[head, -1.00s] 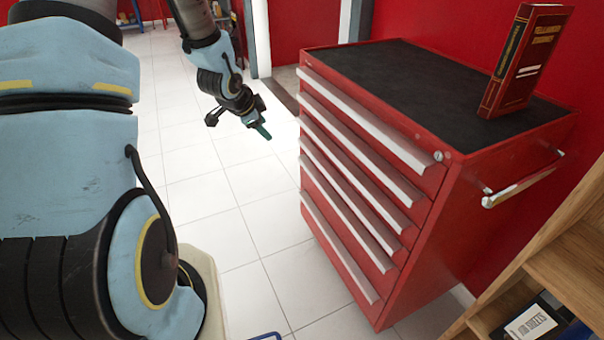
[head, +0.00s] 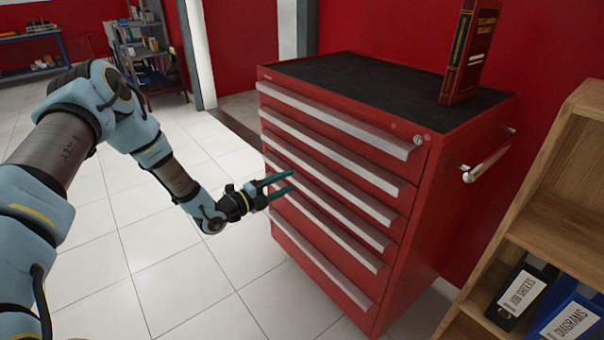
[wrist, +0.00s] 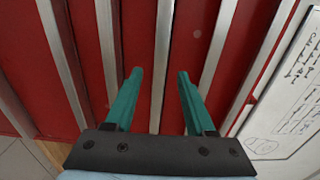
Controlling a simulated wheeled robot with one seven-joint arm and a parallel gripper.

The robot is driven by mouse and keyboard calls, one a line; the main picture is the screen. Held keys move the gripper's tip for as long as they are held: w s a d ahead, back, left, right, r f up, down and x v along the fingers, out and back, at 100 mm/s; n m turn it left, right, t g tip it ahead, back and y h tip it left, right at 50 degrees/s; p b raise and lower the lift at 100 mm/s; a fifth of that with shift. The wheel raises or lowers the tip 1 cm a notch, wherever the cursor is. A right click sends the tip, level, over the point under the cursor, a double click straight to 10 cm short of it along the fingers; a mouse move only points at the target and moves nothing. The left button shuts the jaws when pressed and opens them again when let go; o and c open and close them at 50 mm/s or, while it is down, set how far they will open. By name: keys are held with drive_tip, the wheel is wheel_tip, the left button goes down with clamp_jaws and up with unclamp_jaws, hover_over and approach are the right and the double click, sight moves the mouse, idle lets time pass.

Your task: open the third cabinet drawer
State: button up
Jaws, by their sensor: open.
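The red tool cabinet (head: 405,262) stands at the right of the head view, its front a stack of several drawers with long pale handle bars. All drawers look shut. The third drawer's handle (head: 343,190) runs slanting across the front, below two others. My gripper (head: 292,180) is open and empty, its teal fingers pointing at the left half of the drawer fronts around mid-height. In the wrist view, my gripper (wrist: 160,72) faces the red fronts, with one pale handle bar (wrist: 163,50) between the two fingertips. I cannot tell which drawer that bar belongs to, or whether the fingers touch it.
A red book (head: 470,55) stands on the cabinet's black top. A side handle (head: 485,163) juts from the cabinet's right side. A wooden shelf (head: 560,225) with binders is close at the right. White tiled floor (head: 180,270) is open left of the cabinet.

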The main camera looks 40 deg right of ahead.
sight(311, 172)
drive_tip(key=d+p, duration=0.1)
drive_tip(key=d, duration=0.7)
drive_tip(key=shift+s+d, duration=0.1)
drive_tip(key=shift+s, duration=0.1)
drive_tip(key=c, duration=0.9)
clamp_jaws()
drive_tip(key=shift+f, duration=0.2)
